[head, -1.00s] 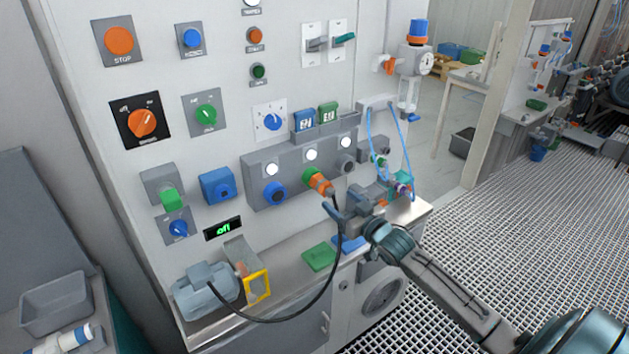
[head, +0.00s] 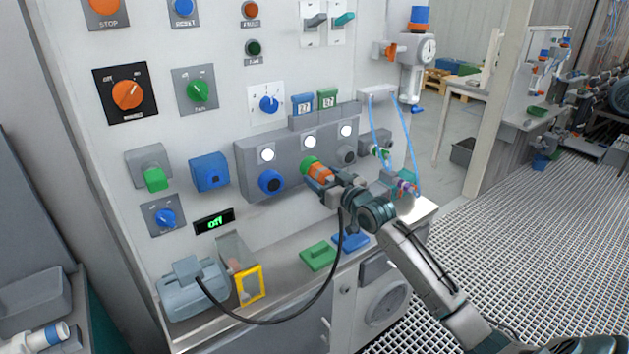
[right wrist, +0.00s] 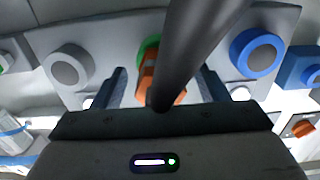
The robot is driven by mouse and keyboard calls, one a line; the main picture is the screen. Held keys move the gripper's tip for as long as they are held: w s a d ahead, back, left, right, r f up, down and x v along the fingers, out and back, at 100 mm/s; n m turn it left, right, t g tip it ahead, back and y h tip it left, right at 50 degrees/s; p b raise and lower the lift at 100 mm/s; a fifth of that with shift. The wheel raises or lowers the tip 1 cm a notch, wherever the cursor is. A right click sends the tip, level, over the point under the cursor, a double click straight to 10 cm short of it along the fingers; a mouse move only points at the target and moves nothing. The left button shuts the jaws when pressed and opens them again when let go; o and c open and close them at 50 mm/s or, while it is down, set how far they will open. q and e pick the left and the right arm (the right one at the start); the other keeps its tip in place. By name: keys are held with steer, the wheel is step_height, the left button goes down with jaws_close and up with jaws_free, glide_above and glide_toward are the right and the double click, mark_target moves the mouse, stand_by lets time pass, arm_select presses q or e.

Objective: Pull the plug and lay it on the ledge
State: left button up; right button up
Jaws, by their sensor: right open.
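The orange plug (head: 320,172) sits in the green socket (head: 308,163) on the grey panel. It also shows in the right wrist view (right wrist: 147,75), partly covered by its thick dark cable (right wrist: 190,50). The cable (head: 328,285) hangs down and runs over the ledge to a blue-grey box (head: 190,292). My right gripper (head: 326,183) is at the plug, its fingers apart on either side of it. In the right wrist view, the open fingers (right wrist: 162,88) show gaps beside the plug. The metal ledge (head: 287,277) runs below the panel. My left gripper is out of view.
On the ledge stand a yellow-framed clear guard (head: 250,286), a green pad (head: 318,256) and a blue pad (head: 351,241). A blue socket (head: 270,181) and a grey socket (head: 346,155) flank the plug. Blue tubes (head: 409,150) hang at right. Bare ledge lies between guard and green pad.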

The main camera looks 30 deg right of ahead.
steer(key=shift+w, duration=0.4)
steer(key=shift+r, duration=0.1)
stand_by(1.0)
steer(key=c, duration=1.4)
steer(key=shift+s+p, duration=0.25)
steer(key=shift+p, duration=0.35)
steer(key=shift+s+d+r+p, duration=0.15)
steer(key=shift+s+p, duration=0.3)
steer(key=shift+s, duration=0.35)
steer(key=shift+s+p, duration=1.95)
steer(key=shift+p, duration=0.4)
